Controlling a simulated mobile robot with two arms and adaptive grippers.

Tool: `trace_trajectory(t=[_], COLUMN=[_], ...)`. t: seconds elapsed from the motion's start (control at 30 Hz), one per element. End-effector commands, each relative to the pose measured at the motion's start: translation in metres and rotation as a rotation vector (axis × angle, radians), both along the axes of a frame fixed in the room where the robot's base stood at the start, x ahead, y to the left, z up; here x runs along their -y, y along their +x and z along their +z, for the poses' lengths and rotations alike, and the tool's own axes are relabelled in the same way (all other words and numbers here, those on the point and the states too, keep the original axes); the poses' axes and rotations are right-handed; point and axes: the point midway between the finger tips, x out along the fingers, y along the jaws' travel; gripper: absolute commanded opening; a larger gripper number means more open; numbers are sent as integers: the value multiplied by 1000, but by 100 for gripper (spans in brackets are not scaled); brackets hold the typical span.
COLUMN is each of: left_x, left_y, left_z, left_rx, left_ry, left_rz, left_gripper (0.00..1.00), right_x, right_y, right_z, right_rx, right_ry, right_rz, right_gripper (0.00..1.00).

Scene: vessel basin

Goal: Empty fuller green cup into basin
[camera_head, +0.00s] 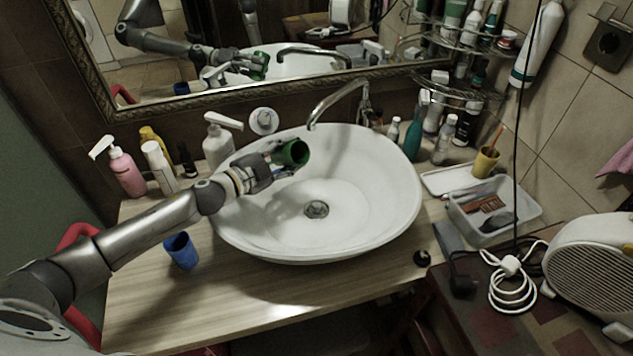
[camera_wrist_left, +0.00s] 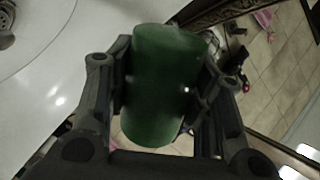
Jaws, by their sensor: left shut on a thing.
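A green cup (camera_head: 292,153) is held by my left gripper (camera_head: 276,161) over the left back part of the white basin (camera_head: 385,215). The cup is tipped on its side, with its mouth toward the right, over the bowl. In the left wrist view the cup (camera_wrist_left: 165,85) sits between both fingers of the left gripper (camera_wrist_left: 165,100). Its contents cannot be made out. A dark drain (camera_head: 316,209) lies at the basin's bottom. No second green cup shows on the counter. My right gripper is not in view.
A blue cup (camera_head: 181,250) stands on the wooden counter (camera_head: 215,300) left of the basin. A chrome faucet (camera_head: 338,100) arches over the basin's back. Bottles, including a pink one (camera_head: 126,172), stand at the back left. A clear tray (camera_head: 490,213) sits at the right.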

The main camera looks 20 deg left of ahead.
Motion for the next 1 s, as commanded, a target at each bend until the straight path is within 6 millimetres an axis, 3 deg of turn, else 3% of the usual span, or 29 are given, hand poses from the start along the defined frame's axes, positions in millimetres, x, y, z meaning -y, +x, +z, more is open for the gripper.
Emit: trace_trajectory(t=[0.6,1.0], left_x=[0,0], left_y=[0,0], left_z=[-5,2], left_rx=[47,80], left_ry=[129,217], left_rz=[1,0], left_gripper=[22,22], right_x=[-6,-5], right_y=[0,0], right_z=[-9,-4], right_rx=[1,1], right_ry=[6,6], right_rz=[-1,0], right_gripper=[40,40])
